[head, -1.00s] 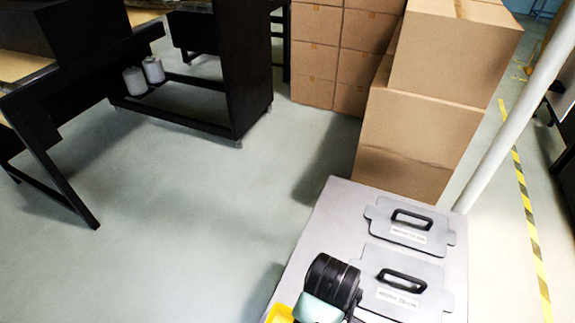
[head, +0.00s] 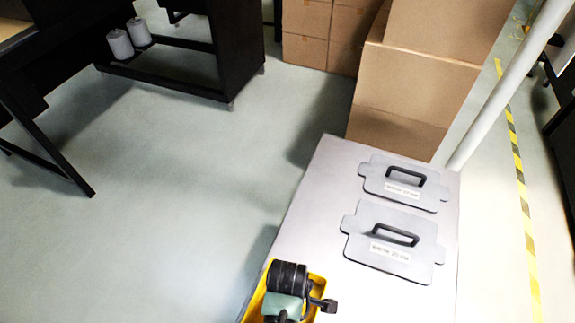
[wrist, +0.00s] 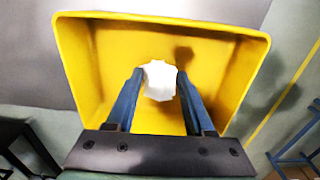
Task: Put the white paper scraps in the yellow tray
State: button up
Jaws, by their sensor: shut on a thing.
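The yellow tray (wrist: 240,62) fills most of the wrist view, its inside facing the camera. My gripper (wrist: 159,82) is over the tray, its two blue fingers shut on a white paper scrap (wrist: 159,76). The tray's floor shows around the scrap, with a shadow to its right; I cannot tell whether the scrap touches the floor. In the head view, the yellow tray (head: 318,283) shows at the bottom, largely hidden by my arm. No other white scraps show in either view.
The tray is on a light grey table (head: 330,165). Two grey lids with black handles, a far one (head: 372,186) and a near one (head: 362,245), lie on it. Cardboard boxes (head: 415,85) stand behind, beside a white pole (head: 500,90). The floor at left is open.

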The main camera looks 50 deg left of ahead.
jog(key=shift+f, duration=0.2)
jog(key=shift+f, duration=0.2)
jog(key=o, duration=1.3)
